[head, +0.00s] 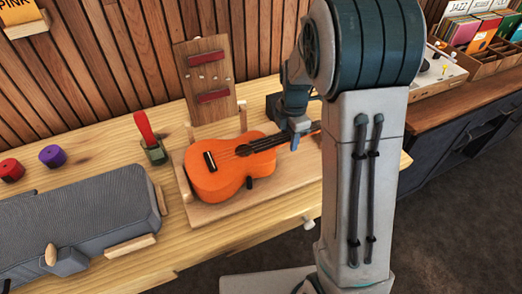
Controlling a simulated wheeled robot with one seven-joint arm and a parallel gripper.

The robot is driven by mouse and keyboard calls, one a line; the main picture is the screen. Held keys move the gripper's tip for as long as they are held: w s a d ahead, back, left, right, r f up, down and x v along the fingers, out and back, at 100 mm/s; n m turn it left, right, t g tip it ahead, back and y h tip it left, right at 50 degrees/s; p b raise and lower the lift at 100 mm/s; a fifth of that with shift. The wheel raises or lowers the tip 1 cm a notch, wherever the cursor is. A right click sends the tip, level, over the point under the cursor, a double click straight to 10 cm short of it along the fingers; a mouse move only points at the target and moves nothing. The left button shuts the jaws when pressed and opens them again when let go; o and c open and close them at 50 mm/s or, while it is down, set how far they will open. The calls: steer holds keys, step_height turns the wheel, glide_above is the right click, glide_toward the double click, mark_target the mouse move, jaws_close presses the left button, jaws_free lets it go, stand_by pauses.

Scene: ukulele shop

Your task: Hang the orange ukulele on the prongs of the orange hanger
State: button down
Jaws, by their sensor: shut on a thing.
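The orange ukulele (222,167) lies in a wooden cradle (250,205) on the workbench, its body to the left and its neck pointing right. My gripper (296,141) is at the neck, shut on it, with the fingers partly hidden by the arm link above. The ukulele body still appears to rest in the cradle. The end of the neck and the headstock are mostly hidden behind my arm. I cannot make out an orange hanger; a wooden wall piece (27,27) below a yellow-orange sign reading PINK (19,10) is cut off at the top left.
A board with red bars (209,76) leans behind the cradle. A red-handled tool in a green holder (154,150), red (11,170) and purple (52,156) round items, and a grey case (85,215) stand left. A record-filled cabinet (470,85) is right. Dark floor is clear in front.

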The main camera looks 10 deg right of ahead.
steer(key=shift+r, duration=0.15)
stand_by(0.3)
steer(key=shift+r+p, duration=0.9)
steer(key=shift+r, duration=0.5)
steer(key=shift+r+p, duration=1.65)
steer(key=shift+r, duration=0.95)
steer(key=shift+r+p, duration=1.7)
steer(key=shift+r, duration=0.7)
